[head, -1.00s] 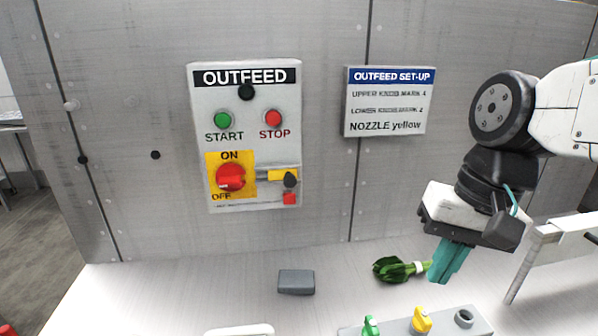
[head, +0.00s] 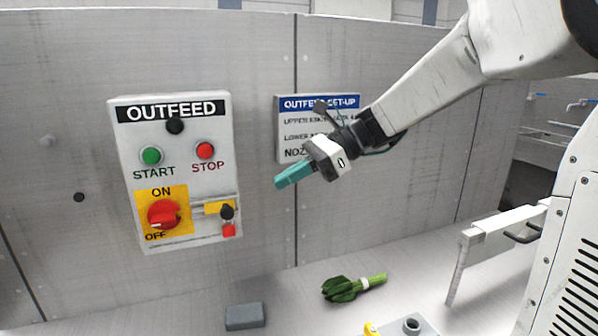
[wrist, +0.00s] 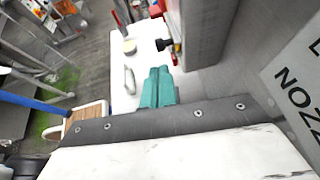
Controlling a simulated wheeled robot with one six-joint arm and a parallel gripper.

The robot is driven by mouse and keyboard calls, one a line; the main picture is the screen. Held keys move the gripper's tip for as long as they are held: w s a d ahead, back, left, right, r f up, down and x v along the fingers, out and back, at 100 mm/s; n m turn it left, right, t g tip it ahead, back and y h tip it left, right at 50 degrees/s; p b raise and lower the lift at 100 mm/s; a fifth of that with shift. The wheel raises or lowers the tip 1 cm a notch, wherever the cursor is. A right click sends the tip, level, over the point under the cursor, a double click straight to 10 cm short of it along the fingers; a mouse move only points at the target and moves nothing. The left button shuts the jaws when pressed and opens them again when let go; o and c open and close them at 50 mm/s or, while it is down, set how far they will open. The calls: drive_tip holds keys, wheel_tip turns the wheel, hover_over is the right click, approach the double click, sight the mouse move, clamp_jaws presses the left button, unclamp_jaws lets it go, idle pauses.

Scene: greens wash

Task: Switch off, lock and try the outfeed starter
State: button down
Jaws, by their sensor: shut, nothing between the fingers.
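The OUTFEED starter box (head: 192,238) is on the metal wall at left in the head view. It has a green START button (head: 151,156), a red STOP button (head: 205,150) and a red rotary switch (head: 163,214) on a yellow ON/OFF plate. I cannot tell surely where the switch points. Right of it is a yellow hasp-like piece with a dark part (head: 227,212) and a red tag (head: 228,230). My gripper (head: 280,183) is shut and empty, right of the box and in front of the set-up sign. Its teal fingers (wrist: 158,88) are together in the wrist view.
The OUTFEED SET-UP sign (head: 318,102) is partly hidden by my gripper. On the bench below are a grey block (head: 245,317), a bunch of greens (head: 345,288) and part of a grey fixture (head: 412,325). The space before the starter box looks clear.

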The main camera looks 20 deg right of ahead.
approach(215, 212)
drive_tip(key=s+a+f, duration=0.2)
drive_tip(key=a, duration=0.1)
drive_tip(key=shift+r, duration=0.1)
idle(0.3)
